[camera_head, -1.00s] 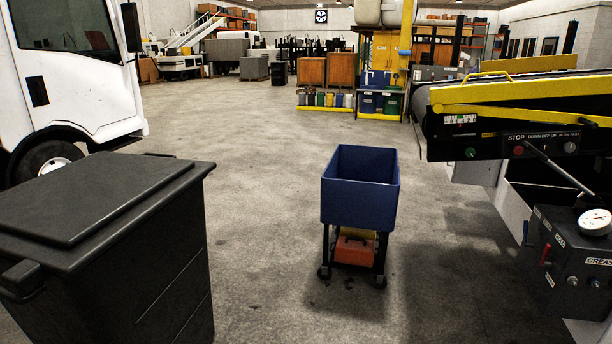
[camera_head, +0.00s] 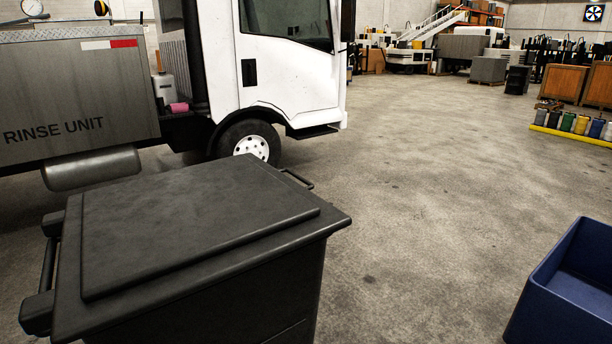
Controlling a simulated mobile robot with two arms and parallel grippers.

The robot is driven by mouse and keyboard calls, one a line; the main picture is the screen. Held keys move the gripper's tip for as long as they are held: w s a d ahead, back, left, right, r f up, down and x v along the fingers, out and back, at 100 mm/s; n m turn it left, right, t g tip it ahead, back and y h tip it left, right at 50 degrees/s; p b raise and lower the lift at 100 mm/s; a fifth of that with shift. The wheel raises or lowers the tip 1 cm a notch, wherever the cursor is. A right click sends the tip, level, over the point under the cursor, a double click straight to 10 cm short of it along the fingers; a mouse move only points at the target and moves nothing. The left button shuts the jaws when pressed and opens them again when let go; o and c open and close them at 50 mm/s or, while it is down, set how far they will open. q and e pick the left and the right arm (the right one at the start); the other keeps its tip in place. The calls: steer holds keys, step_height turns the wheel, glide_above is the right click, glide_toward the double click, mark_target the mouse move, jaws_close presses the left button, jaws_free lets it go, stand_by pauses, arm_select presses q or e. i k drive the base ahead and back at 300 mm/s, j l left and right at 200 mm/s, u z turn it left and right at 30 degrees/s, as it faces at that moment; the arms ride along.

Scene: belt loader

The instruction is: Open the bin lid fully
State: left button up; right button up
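The bin (camera_head: 230,310) is dark grey and stands close in front of me at the lower left of the head view. Its lid (camera_head: 195,220) lies flat and shut on top, with a raised middle panel. A small bar handle (camera_head: 298,178) sticks out at the lid's far right edge. Hinge-like blocks and a rod (camera_head: 42,285) show along its left side. Neither of my grippers is in view. The bin's inside is hidden by the lid.
A white truck (camera_head: 290,70) with a grey rinse unit (camera_head: 80,100) stands behind the bin. A blue cart tub (camera_head: 540,290) is at the lower right. Open concrete floor (camera_head: 430,180) lies between the bin and the tub.

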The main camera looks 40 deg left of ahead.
mark_target(129, 250)
steer(key=i+u, duration=0.45)
steer(key=i+l+u, duration=0.2)
steer(key=i+u, duration=0.25)
steer(key=i+l+u, duration=0.65)
steer(key=u, duration=0.2)
steer(key=i+l+u, duration=0.3)
steer(key=l+u, duration=0.3)
steer(key=i+l+u, duration=0.3)
steer(key=l+u, duration=0.25)
steer(key=l, duration=0.2)
